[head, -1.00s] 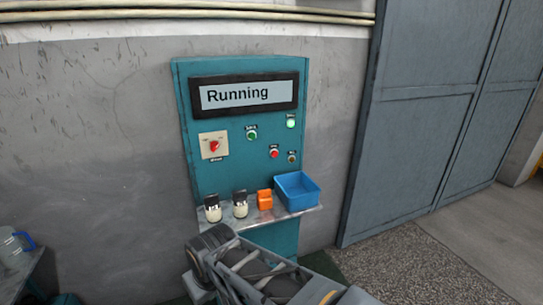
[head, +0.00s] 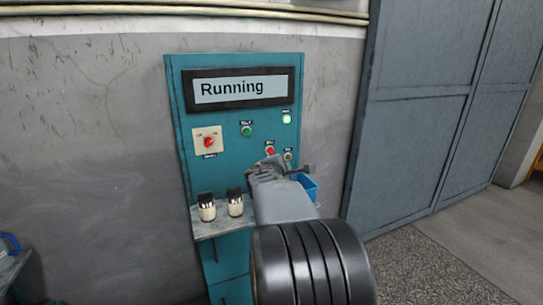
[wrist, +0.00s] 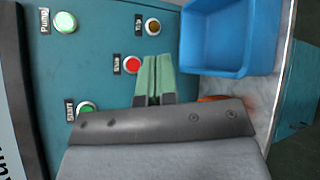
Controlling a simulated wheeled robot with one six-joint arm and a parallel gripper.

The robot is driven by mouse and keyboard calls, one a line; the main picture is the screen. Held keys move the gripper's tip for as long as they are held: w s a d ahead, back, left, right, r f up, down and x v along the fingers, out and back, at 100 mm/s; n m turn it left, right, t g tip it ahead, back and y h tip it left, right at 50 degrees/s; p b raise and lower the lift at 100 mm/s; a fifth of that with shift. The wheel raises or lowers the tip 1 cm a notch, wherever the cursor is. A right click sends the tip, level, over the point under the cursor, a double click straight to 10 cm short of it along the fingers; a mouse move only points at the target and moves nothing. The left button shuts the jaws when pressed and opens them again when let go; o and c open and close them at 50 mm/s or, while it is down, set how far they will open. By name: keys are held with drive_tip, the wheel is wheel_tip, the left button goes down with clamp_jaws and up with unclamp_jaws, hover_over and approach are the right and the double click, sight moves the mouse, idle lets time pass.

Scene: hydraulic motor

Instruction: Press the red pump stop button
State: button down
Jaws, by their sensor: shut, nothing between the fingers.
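The red stop button (head: 270,150) is a small round button on the teal control panel (head: 225,170), below and right of the green start button (head: 247,131). In the wrist view the red button (wrist: 132,65) lies just left of the green fingertips of my gripper (wrist: 158,60). The fingers are together with nothing between them. In the head view my gripper is just below the red button, in front of the panel, its fingers hard to make out. I cannot tell whether the fingers touch the panel. The display (head: 240,88) reads "Running", and the pump light (head: 287,118) glows green.
A dark button (wrist: 152,26) is close to the red one. A blue bin (wrist: 215,40) is right of my fingers in the wrist view. An orange object (wrist: 214,98) is mostly hidden behind my gripper. Two jars (head: 206,208) stand on the shelf. A red rotary switch (head: 208,142) is at left.

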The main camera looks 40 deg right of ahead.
sight(270, 151)
drive_tip(key=shift+d+r+n, duration=0.1)
drive_tip(key=shift+d+n, duration=0.4)
drive_tip(key=shift+d, duration=0.2)
drive_tip(key=shift+w, duration=0.15)
drive_tip(key=w+d+p, duration=0.3)
drive_tip(key=w+p, duration=0.1)
drive_tip(key=w, duration=0.4)
drive_tip(key=shift+w+d, duration=0.1)
drive_tip(key=shift+d, duration=0.05)
idle(1.9)
drive_tip(key=shift+w+d, duration=0.1)
drive_tip(key=shift+w, duration=0.2)
